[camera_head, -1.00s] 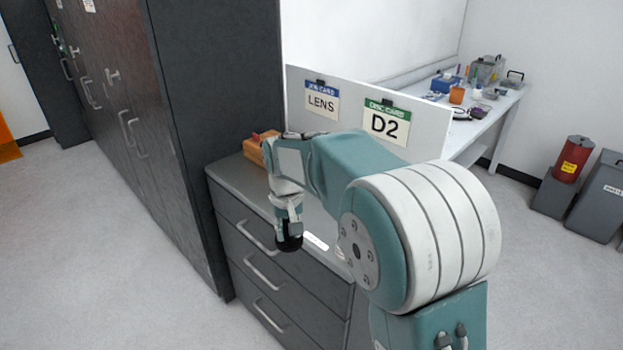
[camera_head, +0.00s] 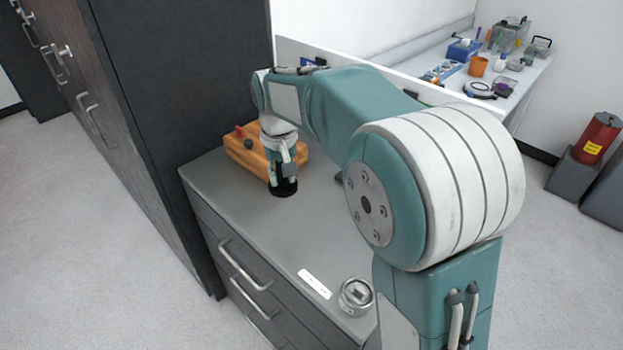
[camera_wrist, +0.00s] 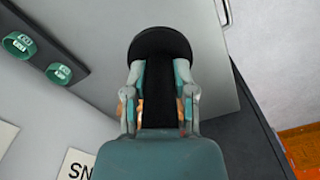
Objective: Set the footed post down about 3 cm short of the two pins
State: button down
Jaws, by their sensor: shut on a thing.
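My gripper (camera_head: 283,166) points down over the grey cabinet top (camera_head: 322,226). It is shut on the footed post (camera_head: 284,189), whose black round foot shows below the fingers. In the wrist view my gripper (camera_wrist: 160,80) has one finger on each side of the post's dark stem, and the wide foot (camera_wrist: 160,42) lies beyond the fingertips. I cannot tell whether the foot touches the top. I cannot surely make out the two pins. Two green round labelled pieces (camera_wrist: 20,45) (camera_wrist: 60,73) sit on a dark bar in the wrist view.
An orange block (camera_head: 238,151) with a red and a dark knob stands close behind my gripper. A round metal gauge (camera_head: 356,294) and a white label strip (camera_head: 314,284) lie near the front. The tall dark cabinet (camera_head: 190,100) rises at left. The middle of the top is clear.

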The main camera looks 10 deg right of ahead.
jog(key=d+f, duration=0.4)
jog(key=d, duration=0.4)
send_over(340, 215)
jog(key=f, duration=0.4)
jog(key=shift+a+f, duration=0.25)
jog(key=shift+a, duration=0.15)
jog(key=shift+d+f, duration=0.2)
jog(key=shift+f, duration=0.55)
jog(key=shift+d+f, duration=0.15)
jog(key=shift+f, duration=0.6)
jog(key=shift+d+f, duration=0.2)
jog(key=shift+f, duration=0.55)
jog(key=shift+f, duration=0.1)
jog(key=shift+c, duration=2.2)
grip_release()
jog(key=shift+a, duration=0.1)
